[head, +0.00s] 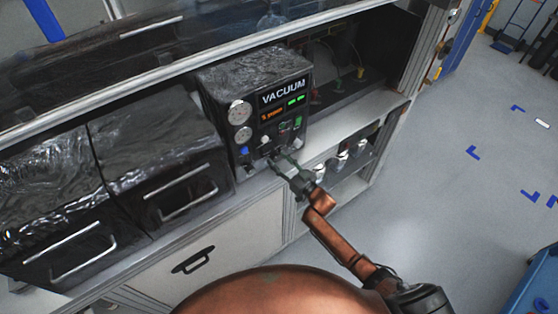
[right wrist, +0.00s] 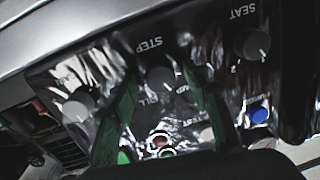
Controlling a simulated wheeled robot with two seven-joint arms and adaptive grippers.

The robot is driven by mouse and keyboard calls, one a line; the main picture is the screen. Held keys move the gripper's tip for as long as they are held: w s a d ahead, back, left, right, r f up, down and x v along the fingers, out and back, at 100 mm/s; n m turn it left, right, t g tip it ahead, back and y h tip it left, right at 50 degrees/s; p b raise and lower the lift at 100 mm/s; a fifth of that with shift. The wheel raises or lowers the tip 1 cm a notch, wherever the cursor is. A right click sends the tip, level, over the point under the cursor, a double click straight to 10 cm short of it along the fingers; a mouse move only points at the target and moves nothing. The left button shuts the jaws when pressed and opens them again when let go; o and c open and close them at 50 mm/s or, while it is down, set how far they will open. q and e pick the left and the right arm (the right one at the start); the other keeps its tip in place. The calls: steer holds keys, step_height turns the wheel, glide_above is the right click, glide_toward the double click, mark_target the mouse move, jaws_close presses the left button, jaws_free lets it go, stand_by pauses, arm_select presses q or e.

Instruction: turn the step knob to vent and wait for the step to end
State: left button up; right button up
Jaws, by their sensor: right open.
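The black vacuum unit (head: 255,145) stands on the bench, with gauges, an orange display and several knobs on its front. In the right wrist view its panel is upside down, and the grey step knob (right wrist: 158,77) sits under the word STEP. The knob's white mark points to the lower right of the picture, toward partly hidden lettering ending in MP. My right gripper (head: 280,163) is at the lower front of the unit. Its green fingers (right wrist: 160,82) are open, one on each side of the step knob; contact cannot be told. My left gripper is out of view.
The seat knob (right wrist: 254,43), another grey knob (right wrist: 80,102), a blue button (right wrist: 259,113) and a green button (right wrist: 124,157) surround the step knob. Black drawer units (head: 165,160) stand left of the vacuum unit.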

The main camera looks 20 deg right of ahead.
steer(key=shift+c, duration=0.6)
steer(key=c, duration=1)
steer(key=shift+c, duration=0.2)
steer(key=shift+n, duration=0.5)
steer(key=n, duration=0.3)
steer(key=shift+n+b, duration=0.3)
steer(key=shift+b, duration=0.05)
steer(key=shift+n+h+b, duration=0.3)
steer(key=shift+n+b, duration=0.1)
steer(key=shift+n, duration=1.7)
steer(key=shift+r, duration=0.1)
steer(key=o, duration=1.2)
steer(key=shift+c, duration=0.2)
